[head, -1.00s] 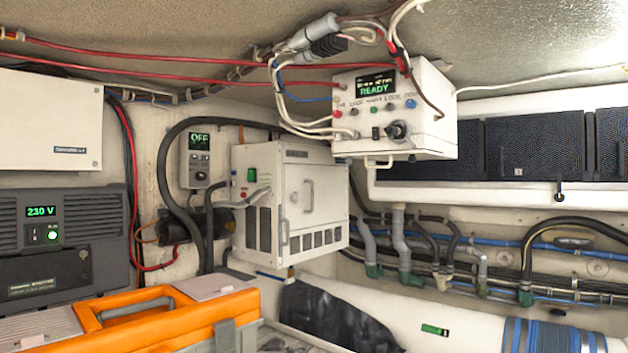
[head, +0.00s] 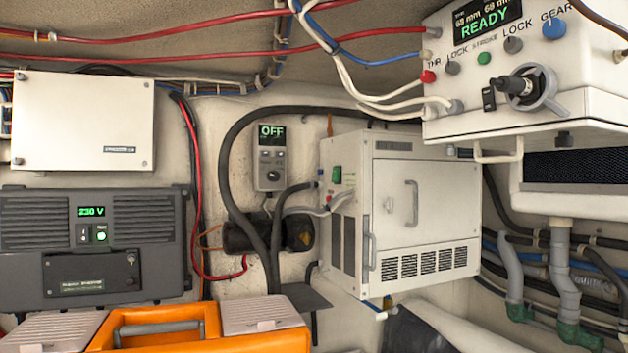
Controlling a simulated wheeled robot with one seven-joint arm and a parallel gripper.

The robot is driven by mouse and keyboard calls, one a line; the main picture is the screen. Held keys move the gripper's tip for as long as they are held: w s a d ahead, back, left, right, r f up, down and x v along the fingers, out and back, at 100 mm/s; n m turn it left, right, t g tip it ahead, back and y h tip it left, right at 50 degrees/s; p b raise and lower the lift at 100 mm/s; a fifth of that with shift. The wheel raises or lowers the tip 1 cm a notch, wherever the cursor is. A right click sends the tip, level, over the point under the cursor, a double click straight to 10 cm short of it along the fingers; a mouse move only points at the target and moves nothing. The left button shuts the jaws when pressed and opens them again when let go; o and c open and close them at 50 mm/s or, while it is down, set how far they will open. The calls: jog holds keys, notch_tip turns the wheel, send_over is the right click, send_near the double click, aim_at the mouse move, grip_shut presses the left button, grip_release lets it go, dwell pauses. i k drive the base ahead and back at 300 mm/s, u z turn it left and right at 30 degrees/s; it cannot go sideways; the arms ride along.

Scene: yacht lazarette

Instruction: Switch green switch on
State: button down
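A small green switch (head: 337,174) sits on the left side face of a white metal cabinet (head: 440,235), near its top front edge. Whether it is on or off is too small to tell. A red button (head: 329,201) is just below it. The cabinet's front door has a grey handle and is shut. A green round button (head: 484,57) is also on the white control box at the upper right, whose display reads READY. A lit green button (head: 101,234) is on the dark unit at left, which reads 230 V. My gripper is not in view.
An orange toolbox (head: 160,325) stands low in front at left. A wall controller (head: 269,158) reading OFF, a thick black hose and a dark cylinder (head: 245,235) are left of the cabinet. The control box (head: 560,90) overhangs at right, with pipes below.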

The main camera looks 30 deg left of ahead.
aim_at(336, 171)
jog(key=u, duration=0.95)
jog(key=i, duration=0.9)
jog(key=u, duration=0.85)
